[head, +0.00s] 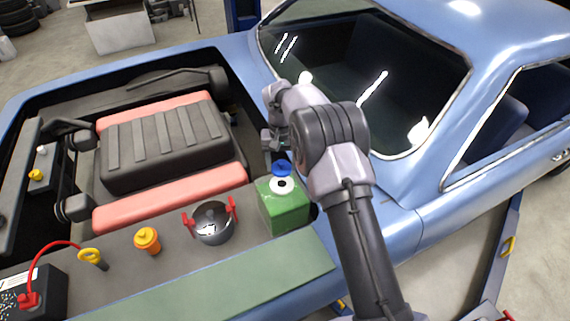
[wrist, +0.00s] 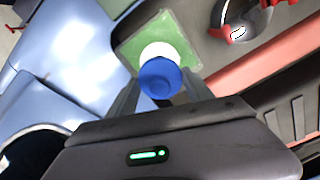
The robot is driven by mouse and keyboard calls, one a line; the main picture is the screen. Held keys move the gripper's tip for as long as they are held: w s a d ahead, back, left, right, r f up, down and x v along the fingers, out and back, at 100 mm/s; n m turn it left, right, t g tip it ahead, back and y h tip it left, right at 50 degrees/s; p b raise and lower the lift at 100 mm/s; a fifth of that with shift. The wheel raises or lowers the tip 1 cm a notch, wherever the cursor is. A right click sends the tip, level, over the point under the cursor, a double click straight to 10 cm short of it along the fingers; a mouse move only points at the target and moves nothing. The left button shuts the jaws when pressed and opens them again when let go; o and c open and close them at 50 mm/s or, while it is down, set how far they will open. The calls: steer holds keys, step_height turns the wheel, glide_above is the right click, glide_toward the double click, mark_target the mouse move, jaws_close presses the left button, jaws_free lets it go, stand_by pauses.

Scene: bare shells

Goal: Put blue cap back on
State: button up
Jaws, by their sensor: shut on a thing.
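The blue cap (head: 282,168) is held just above the green container (head: 285,210). The container's white neck (head: 283,186) shows a dark opening below the cap, so the two look apart. In the wrist view my gripper (wrist: 160,88) is shut on the blue cap (wrist: 158,77), one finger on each side. There the white neck (wrist: 162,51) shows just beyond the cap, over the green container top (wrist: 130,47). In the head view my arm and wrist hide most of the fingers.
A round grey pot with red handles (head: 212,223) stands left of the container. An orange cap (head: 147,240), a yellow-handled dipstick (head: 92,256) and a battery (head: 35,295) lie farther left. The car's windshield (head: 370,80) is close behind my arm.

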mark_target(282, 184)
steer(key=shift+s+f, duration=0.3)
steer(key=shift+s, duration=0.05)
step_height(282, 184, down, 5)
steer(key=b, duration=0.3)
steer(key=shift+f+b, duration=0.15)
steer(key=shift+b, duration=0.2)
steer(key=shift+w+f, duration=0.2)
steer(key=shift+s, duration=0.1)
steer(key=shift+f+b, duration=0.15)
steer(key=shift+b, duration=0.3)
stand_by(0.8)
steer(key=o, duration=1.4)
steer(key=shift+o, duration=0.2)
